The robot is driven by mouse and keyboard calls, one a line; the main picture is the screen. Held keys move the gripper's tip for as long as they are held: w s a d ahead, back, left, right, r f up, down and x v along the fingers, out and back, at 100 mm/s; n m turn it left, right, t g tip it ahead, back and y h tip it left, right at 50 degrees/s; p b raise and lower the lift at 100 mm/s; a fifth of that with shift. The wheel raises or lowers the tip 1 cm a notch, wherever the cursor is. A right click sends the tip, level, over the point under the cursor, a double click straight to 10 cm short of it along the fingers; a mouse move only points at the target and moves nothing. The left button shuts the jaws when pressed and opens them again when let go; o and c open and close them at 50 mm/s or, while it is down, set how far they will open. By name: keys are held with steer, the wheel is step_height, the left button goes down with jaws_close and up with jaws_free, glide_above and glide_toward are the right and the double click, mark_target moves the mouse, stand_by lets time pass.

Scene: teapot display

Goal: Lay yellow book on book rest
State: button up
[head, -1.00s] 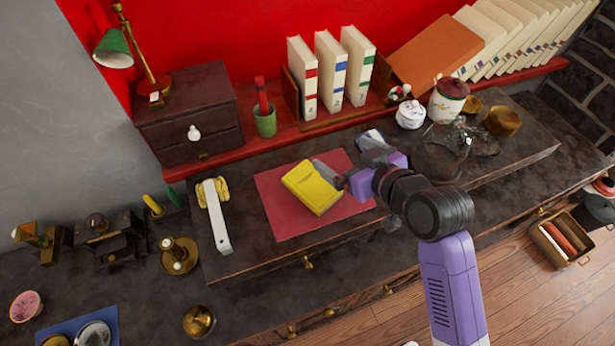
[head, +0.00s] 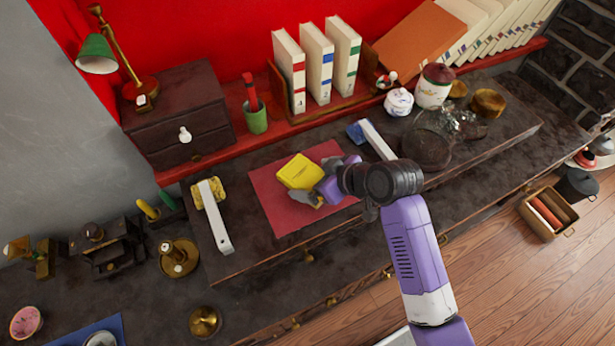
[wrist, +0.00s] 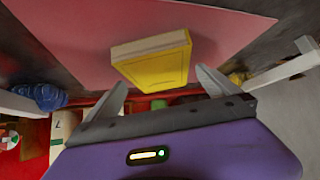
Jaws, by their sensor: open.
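The yellow book (head: 298,170) lies on a red mat (head: 262,188) on the dark desktop, its front partly hidden by my gripper. My gripper (head: 320,184) is open, at the book's front right corner. In the wrist view the book (wrist: 155,62) shows ahead of the spread fingers (wrist: 162,83), roughly between their tips, not clasped. I cannot tell whether a finger touches it. The red mat (wrist: 75,35) spreads behind it. No part is clearly identifiable as the book rest.
A glass dome (head: 427,148) and lidded jar (head: 434,86) are further right. Upright books (head: 318,62), a green cup (head: 255,118) and a drawer box (head: 183,115) line the back.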

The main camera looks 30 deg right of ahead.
steer(key=shift+x, duration=0.8)
steer(key=shift+s, duration=0.1)
steer(key=shift+c, duration=0.4)
steer(key=c, duration=1.5)
steer(key=shift+r, duration=0.1)
steer(key=shift+c, duration=0.2)
